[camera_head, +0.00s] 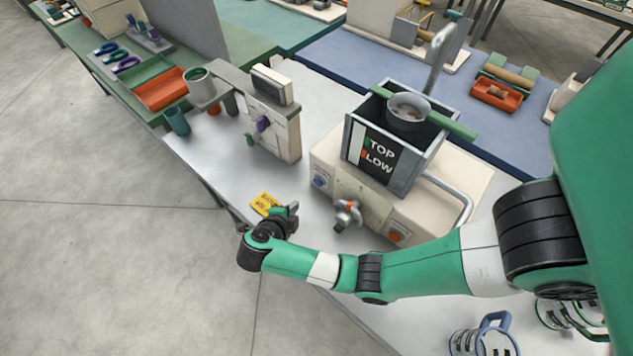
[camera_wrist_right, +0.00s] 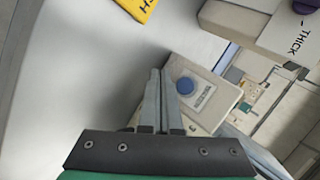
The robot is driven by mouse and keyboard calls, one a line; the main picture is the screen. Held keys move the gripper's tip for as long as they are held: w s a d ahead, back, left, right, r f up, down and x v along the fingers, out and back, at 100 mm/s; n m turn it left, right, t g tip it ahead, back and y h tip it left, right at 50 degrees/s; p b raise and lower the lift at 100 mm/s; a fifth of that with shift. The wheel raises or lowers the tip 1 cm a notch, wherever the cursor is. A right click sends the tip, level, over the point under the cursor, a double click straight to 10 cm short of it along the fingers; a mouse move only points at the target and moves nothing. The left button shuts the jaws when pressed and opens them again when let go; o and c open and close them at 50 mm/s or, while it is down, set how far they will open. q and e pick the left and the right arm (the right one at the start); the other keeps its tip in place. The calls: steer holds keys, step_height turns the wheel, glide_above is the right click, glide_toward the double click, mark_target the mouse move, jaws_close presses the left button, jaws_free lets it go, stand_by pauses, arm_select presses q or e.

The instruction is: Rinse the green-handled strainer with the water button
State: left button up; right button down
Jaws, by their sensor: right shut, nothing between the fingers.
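The strainer (camera_head: 408,113) is a grey round basket with brown bits in it. Its green handle (camera_head: 452,124) lies across the open-topped basin (camera_head: 375,150) of a cream machine. A blue button (camera_head: 320,181) is on the machine's front left; it also shows in the right wrist view (camera_wrist_right: 185,86), just beyond and right of the fingertips. I cannot read its label. My right gripper (camera_head: 293,207) is shut and empty, low over the table in front of the machine, apart from the button. My left gripper is not in view.
An orange button (camera_head: 396,237) and a silver fitting (camera_head: 346,212) are on the machine's front. A yellow card (camera_head: 266,203) lies beside my gripper. A cream dispenser (camera_head: 274,125) stands to the left. Patterned mugs (camera_head: 485,341) stand at lower right.

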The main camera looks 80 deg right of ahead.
mark_target(318, 182)
steer(key=d, duration=0.1)
steer(key=s+d, duration=0.1)
steer(key=d, duration=0.1)
steer(key=s+d+p, duration=0.1)
steer(key=shift+s+d+r, duration=0.15)
steer(key=shift+s+d, duration=0.05)
steer(key=shift+d, duration=0.05)
steer(key=shift+s+d, duration=0.3)
steer(key=shift+d, duration=0.3)
stand_by(1.3)
steer(key=shift+s+d+p, duration=0.15)
steer(key=shift+d+p, duration=0.15)
steer(key=shift+p, duration=0.35)
steer(key=shift+d, duration=0.1)
steer(key=shift+s+d+p, duration=0.25)
steer(key=shift+d+p, duration=0.1)
steer(key=shift+p, duration=0.05)
stand_by(1.3)
